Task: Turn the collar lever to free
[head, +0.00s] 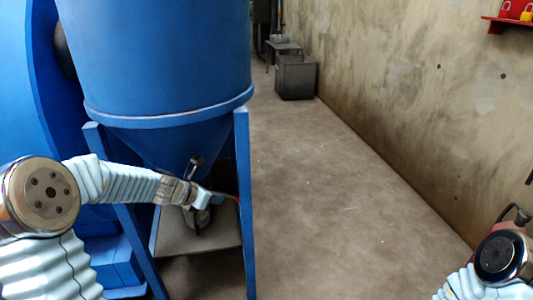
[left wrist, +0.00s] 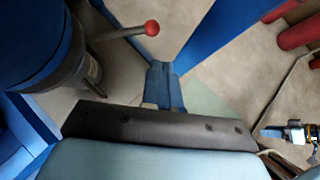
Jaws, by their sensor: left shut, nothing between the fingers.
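The collar lever is a thin metal rod with a red ball knob (left wrist: 152,28), seen in the left wrist view. It runs out to the right from a dark and grey collar (left wrist: 75,70) under the blue hopper. In the head view a small red spot (head: 237,198) shows beside the hopper's front leg. My left gripper (head: 216,198) reaches in under the cone. In the left wrist view its fingers (left wrist: 163,68) are together and empty, with a visible gap in the picture between them and the knob.
The blue hopper (head: 160,60) stands on blue legs (head: 244,200), with one leg close to my left gripper. A grey plate (head: 210,238) lies beneath the cone. A grey box (head: 296,77) stands far back.

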